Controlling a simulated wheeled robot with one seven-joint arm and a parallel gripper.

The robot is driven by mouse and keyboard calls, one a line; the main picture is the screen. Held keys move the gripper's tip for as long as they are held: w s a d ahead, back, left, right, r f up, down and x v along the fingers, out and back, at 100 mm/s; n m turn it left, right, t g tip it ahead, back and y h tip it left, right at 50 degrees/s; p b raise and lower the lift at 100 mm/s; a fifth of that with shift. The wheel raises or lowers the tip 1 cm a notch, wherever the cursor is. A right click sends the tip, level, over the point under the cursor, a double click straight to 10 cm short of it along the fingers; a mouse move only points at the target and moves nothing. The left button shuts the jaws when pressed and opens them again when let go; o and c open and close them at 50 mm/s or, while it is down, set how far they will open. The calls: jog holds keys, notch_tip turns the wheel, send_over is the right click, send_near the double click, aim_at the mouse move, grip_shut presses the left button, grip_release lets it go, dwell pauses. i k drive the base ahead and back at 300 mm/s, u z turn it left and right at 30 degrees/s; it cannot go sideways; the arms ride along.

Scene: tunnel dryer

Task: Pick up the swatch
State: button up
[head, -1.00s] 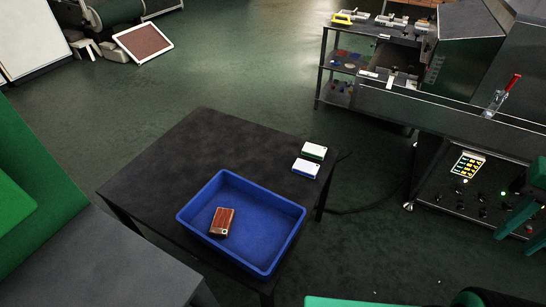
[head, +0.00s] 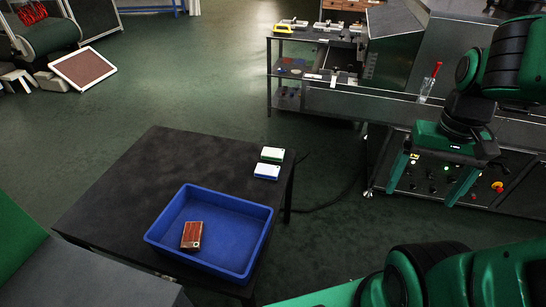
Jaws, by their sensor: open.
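A small brown-red block-like piece with a pale edge and a round mark, which looks like the swatch (head: 191,235), lies in the left part of a blue tray (head: 246,207). The tray stands on a dark table (head: 130,180). My gripper (head: 422,196) is at the right of the head view, fingers pointing down and spread apart with nothing between them. It is well to the right of the tray and apart from it. The swatch is fully visible from above.
Two small blocks, one green-and-white (head: 272,154) and one blue-and-white (head: 267,172), lie at the table's right corner. A machine bench (head: 470,125) stands behind my gripper. A grey surface (head: 85,275) is at lower left. Open floor lies between table and bench.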

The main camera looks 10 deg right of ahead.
aim_at(268, 154)
jog(key=k, duration=1)
jog(key=z, duration=1.05)
jog(key=i, duration=2.25)
jog(key=u, duration=0.7)
